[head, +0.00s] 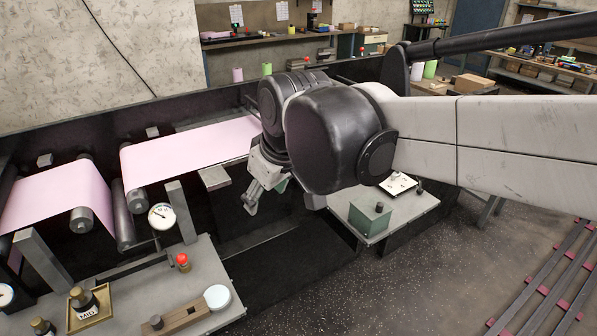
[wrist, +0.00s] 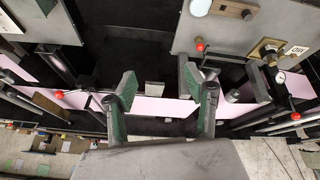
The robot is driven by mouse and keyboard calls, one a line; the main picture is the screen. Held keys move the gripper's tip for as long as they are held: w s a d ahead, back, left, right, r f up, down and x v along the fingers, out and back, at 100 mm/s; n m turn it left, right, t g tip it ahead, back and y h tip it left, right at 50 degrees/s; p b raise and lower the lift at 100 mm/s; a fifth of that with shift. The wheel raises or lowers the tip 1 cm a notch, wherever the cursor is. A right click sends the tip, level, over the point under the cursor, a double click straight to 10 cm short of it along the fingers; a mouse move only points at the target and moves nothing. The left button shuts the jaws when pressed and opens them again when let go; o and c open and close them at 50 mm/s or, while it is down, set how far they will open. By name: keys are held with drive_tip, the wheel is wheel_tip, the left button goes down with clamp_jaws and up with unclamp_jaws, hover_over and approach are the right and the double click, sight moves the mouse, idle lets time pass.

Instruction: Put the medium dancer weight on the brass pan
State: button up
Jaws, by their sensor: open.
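A dark weight with a brass knob (head: 81,296) stands on the square brass-edged pan (head: 105,314) at the lower left of the head view. A label reading MID shows at its front. In the wrist view the brass-edged pan (wrist: 258,50) and its weight are at the upper right. Another dark brass-topped weight (head: 42,326) stands left of the pan, partly cut off by the frame. My gripper (wrist: 159,82) is open, with nothing between its fingers. It hangs over the dark gap right of the weights' bench, well apart from the pan; my arm partly hides it in the head view.
A wooden block (head: 186,317) with a dark knob and a white disc (head: 217,297) lie right of the pan. A red button (head: 182,260) and a dial gauge (head: 162,216) stand behind. Pink web (head: 190,147) runs over rollers. A green block (head: 370,218) sits on the right bench.

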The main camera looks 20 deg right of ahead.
drive_tip(key=s+d+f+m+t, duration=0.1)
drive_tip(key=s+d+f+m, duration=0.1)
drive_tip(key=s+d, duration=0.3)
drive_tip(key=s+d+f+m+t+h, duration=0.1)
drive_tip(key=s+d+f+m, duration=0.1)
drive_tip(key=s+d+m, duration=0.2)
drive_tip(key=s+d, duration=0.2)
drive_tip(key=d, duration=0.2)
drive_tip(key=shift+f+m+h, duration=0.3)
drive_tip(key=shift+f+m, duration=0.05)
drive_tip(key=shift+m, duration=0.05)
